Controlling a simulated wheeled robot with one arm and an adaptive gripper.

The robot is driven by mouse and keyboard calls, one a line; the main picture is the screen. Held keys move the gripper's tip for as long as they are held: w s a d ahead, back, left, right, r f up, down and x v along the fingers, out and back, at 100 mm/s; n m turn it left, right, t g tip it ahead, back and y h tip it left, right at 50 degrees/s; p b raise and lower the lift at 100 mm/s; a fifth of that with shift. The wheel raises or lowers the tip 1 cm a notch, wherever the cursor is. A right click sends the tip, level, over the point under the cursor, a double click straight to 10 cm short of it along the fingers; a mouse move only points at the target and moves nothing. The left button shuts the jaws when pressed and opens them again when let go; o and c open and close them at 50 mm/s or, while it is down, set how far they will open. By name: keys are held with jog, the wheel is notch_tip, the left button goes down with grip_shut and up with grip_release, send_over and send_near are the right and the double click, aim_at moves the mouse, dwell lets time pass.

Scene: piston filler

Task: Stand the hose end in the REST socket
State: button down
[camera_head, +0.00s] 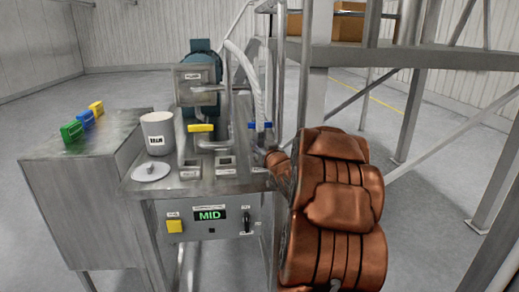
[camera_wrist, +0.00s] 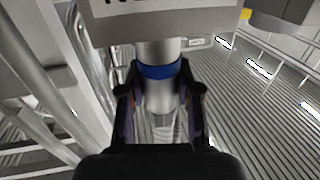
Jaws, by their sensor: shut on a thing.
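In the wrist view, my gripper (camera_wrist: 158,100) is shut around a pale metal tube with a blue band, which I take as the hose end (camera_wrist: 157,73). In the head view the white ribbed hose (camera_head: 257,90) arcs down to a blue band (camera_head: 260,125) just above the tip of my arm. My gripper's fingers are mostly hidden there by the arm. Two square sockets, a left one (camera_head: 190,163) and a right one (camera_head: 225,161), sit on the steel deck to the left of my arm. Their labels are too small to read, so I cannot tell which is REST.
A white labelled pot (camera_head: 157,133) and a round lid (camera_head: 151,171) stand on the deck's left. A yellow handle (camera_head: 201,128) is behind the sockets. The front panel display (camera_head: 210,215) reads MID. Steel frame posts (camera_head: 305,75) rise close behind my arm.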

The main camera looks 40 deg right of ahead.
aim_at(260, 131)
notch_tip(260, 131, up, 9)
jog(key=shift+r+b, duration=0.1)
jog(key=shift+b, duration=0.6)
notch_tip(260, 131, up, 6)
jog(key=p, duration=0.4)
jog(key=w+a+f+n+y, duration=0.3)
jog(key=w+a+f+y, duration=0.1)
jog(key=w+a, duration=0.3)
jog(key=w+a+f+n+t+y, duration=0.1)
jog(key=w+a+f+n+y, duration=0.2)
jog(key=a, duration=0.9)
jog(key=shift+w+f+t+y+p, duration=0.35)
jog(key=shift+w+f+y, duration=0.85)
jog(key=shift+w, duration=1.1)
jog(key=shift+s+f+p, duration=0.1)
jog(key=shift+f+p, duration=0.15)
jog(key=shift+p, duration=0.15)
jog(key=shift+f, duration=0.1)
